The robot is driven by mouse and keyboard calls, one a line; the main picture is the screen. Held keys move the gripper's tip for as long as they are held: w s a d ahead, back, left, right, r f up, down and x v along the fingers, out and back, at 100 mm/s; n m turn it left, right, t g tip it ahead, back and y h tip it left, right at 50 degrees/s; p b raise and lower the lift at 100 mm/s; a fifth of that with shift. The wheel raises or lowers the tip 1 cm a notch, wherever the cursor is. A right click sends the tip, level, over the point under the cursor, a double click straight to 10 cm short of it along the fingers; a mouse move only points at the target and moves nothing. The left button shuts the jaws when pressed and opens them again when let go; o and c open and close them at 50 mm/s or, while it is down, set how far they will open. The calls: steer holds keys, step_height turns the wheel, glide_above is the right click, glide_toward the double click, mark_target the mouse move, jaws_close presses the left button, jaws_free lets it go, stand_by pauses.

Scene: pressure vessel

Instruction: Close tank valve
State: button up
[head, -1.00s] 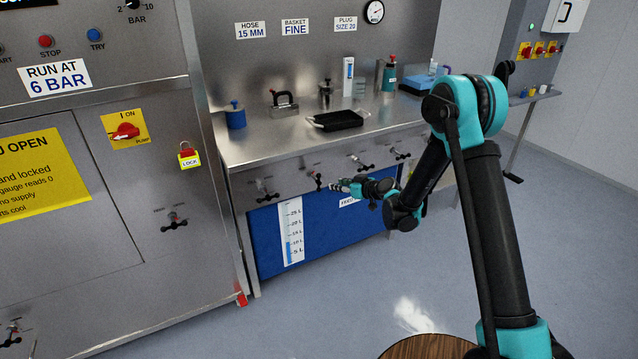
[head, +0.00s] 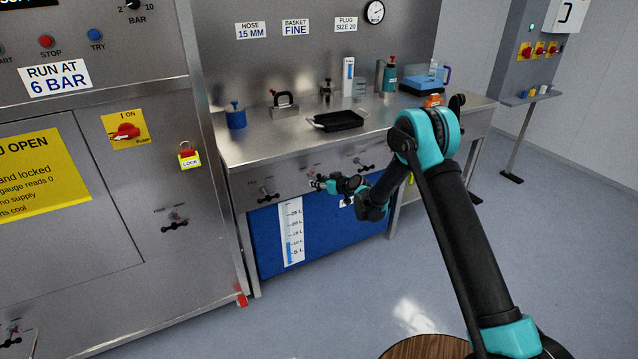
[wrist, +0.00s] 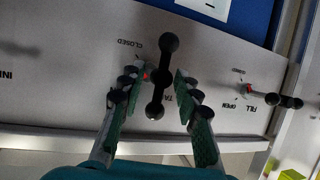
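The tank valve (wrist: 162,76) is a black bar handle with ball ends on a grey panel in the wrist view. The word CLOSED and part of a label starting "TA" show beside it, upside down. A small red mark sits at its left. My gripper (wrist: 158,92) is open, with one green-padded finger on each side of the handle; I see gaps, and contact is not clear. In the head view my gripper (head: 318,183) is at the bench's front panel and mostly hides this valve. The blue tank front (head: 340,228) with its level scale (head: 291,235) is below.
The FILL valve (wrist: 275,97) is to the right in the wrist view, with OPEN printed by it. Other black valves flank mine in the head view, at left (head: 268,194) and right (head: 364,164). A black tray (head: 337,121) stands on the bench (head: 262,145).

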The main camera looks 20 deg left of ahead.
steer(key=shift+c, duration=0.4)
jaws_close()
steer(key=m+g+y, duration=0.1)
steer(key=m, duration=0.1)
steer(key=shift+m+y, duration=0.4)
steer(key=m+g+y, duration=0.1)
steer(key=m+y, duration=0.1)
steer(key=m, duration=0.1)
steer(key=shift+f, duration=0.15)
steer(key=m+y, duration=0.2)
steer(key=m, duration=0.2)
steer(key=shift+f+m, duration=0.15)
steer(key=shift+m, duration=0.25)
steer(key=shift+w+m+t+y, duration=0.1)
steer(key=shift+m+t+y, duration=0.25)
steer(key=shift+m, duration=0.6)
steer(key=shift+w+m+t+y, duration=0.1)
steer(key=shift+m+t+y, duration=0.25)
steer(key=shift+m, duration=0.6)
steer(key=shift+d, duration=0.1)
